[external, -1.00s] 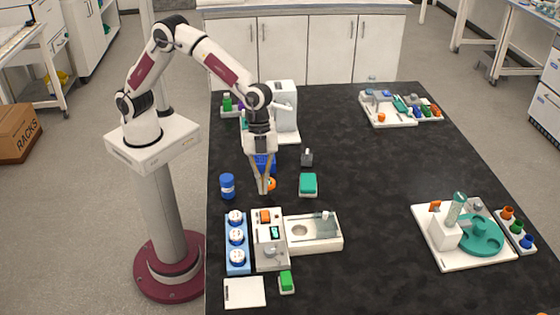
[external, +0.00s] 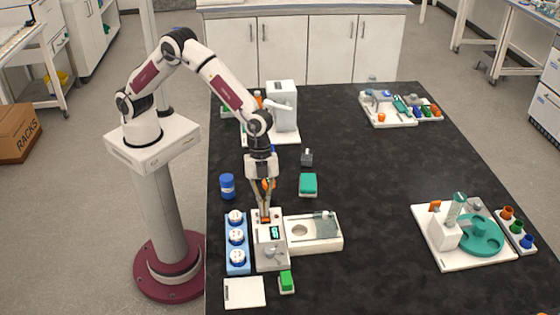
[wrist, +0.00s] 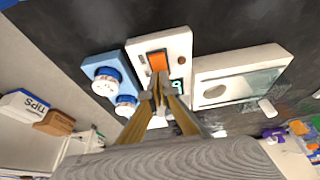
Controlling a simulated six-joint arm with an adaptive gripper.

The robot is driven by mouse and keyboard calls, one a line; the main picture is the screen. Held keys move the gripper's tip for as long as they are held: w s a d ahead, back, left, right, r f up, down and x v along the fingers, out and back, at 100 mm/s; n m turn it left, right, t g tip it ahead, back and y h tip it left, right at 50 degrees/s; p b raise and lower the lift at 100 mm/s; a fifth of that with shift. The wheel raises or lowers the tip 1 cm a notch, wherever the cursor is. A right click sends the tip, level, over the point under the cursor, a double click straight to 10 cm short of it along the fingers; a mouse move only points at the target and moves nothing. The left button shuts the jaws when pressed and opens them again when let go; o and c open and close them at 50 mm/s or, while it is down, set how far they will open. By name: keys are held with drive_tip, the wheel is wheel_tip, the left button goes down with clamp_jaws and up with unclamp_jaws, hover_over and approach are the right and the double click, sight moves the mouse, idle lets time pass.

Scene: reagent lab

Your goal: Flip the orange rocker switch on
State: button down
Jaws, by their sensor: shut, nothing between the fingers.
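The orange rocker switch (wrist: 157,61) sits on the top of a white control box (wrist: 178,46), beside a small dark display with green digits (wrist: 177,86). In the external view the control box (external: 270,256) stands on the black bench. My gripper (external: 265,217) is shut and empty, pointing down right at the switch, and hides most of it there. In the wrist view the fingertips of my gripper (wrist: 160,90) are together just below the switch's near edge. I cannot tell whether they touch it.
A blue rack with white-capped bottles (external: 236,241) stands left of the box. A white tray with a round well and a clear lid (external: 313,233) adjoins its right side. A green block (external: 286,282) lies in front. A blue container (external: 227,186) stands behind the rack.

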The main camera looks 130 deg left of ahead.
drive_tip(key=shift+f, duration=0.1)
drive_tip(key=shift+w+d+f, duration=0.1)
drive_tip(key=shift+d+f, duration=0.05)
drive_tip(key=shift+f, duration=0.15)
drive_tip(key=shift+s+a, duration=0.6)
drive_tip(key=shift+r, duration=0.15)
idle(0.5)
drive_tip(key=shift+r, duration=0.55)
drive_tip(key=v, duration=1.2)
drive_tip(key=shift+r, duration=0.4)
